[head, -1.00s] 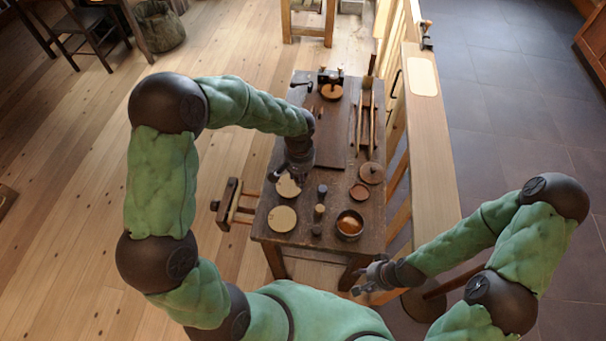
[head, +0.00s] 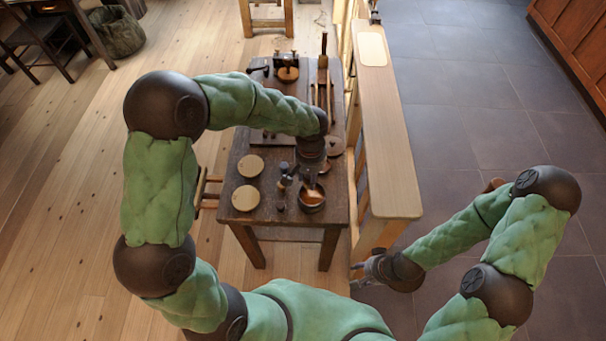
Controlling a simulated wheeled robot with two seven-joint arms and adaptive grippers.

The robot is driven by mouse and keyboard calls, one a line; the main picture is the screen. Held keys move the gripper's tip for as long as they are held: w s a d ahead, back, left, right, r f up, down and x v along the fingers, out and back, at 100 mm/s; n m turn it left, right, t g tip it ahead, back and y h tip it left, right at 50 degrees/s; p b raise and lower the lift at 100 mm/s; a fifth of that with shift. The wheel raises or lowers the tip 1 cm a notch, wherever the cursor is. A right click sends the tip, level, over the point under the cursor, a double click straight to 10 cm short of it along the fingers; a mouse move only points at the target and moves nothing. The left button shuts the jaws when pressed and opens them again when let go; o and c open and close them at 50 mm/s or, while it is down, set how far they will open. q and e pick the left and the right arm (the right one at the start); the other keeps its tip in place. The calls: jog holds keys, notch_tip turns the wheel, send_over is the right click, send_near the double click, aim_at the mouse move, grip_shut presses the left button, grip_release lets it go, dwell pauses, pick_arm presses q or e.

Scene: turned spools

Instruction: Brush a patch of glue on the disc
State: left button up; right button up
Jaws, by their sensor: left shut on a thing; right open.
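Two pale round discs lie on the left of the dark wooden table: a rear one (head: 250,166) and a front one (head: 246,198). A dark round pot (head: 313,203) with orange-brown contents, which look like glue, stands near the front right corner. My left gripper (head: 309,180) is at the pot, shut on a thin thing that looks like the brush; its lower end is over or in the pot, I cannot tell which. The gripper's fingers are partly hidden by my wrist. My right gripper (head: 361,273) is open and empty, low and off the table's front right corner.
Small dark upright pieces (head: 281,204) stand between the discs and the pot. Round brown pieces lie behind the pot, partly covered by my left wrist. A device with a round brown top (head: 288,73) is at the back. A long wooden rail (head: 386,140) runs along the right.

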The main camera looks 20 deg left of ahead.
pick_arm(q)
jog(key=shift+s+d, duration=0.15)
jog(key=shift+d, duration=0.4)
jog(key=shift+f+b, duration=2.2)
jog(key=shift+f, duration=0.85)
jog(key=shift+f+b, duration=0.45)
jog(key=shift+f, duration=0.1)
jog(key=shift+r, duration=0.1)
jog(key=shift+r+p, duration=2.55)
jog(key=shift+r, duration=0.95)
jog(key=shift+a+f, duration=0.1)
